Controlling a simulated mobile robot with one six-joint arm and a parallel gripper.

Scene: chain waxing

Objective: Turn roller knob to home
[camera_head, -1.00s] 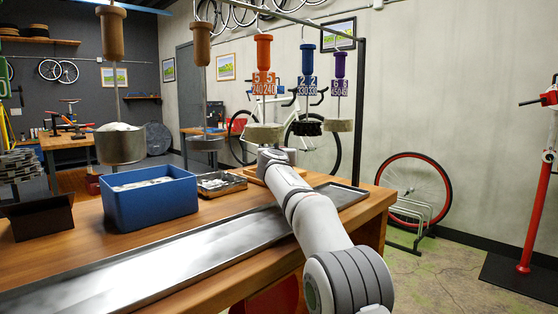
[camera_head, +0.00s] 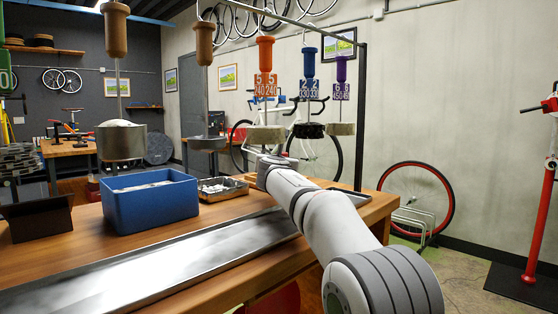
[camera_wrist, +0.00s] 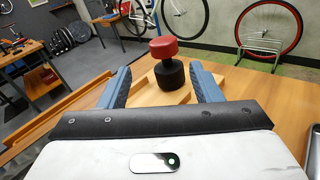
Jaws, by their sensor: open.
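In the head view, the wooden base (camera_head: 250,178) shows only in part behind my wrist, and the knob and fingers are hidden.
A rack above carries hanging orange (camera_head: 266,55), blue (camera_head: 309,62) and purple (camera_head: 341,68) handles. A red-tyred wheel (camera_head: 449,205) stands beyond.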

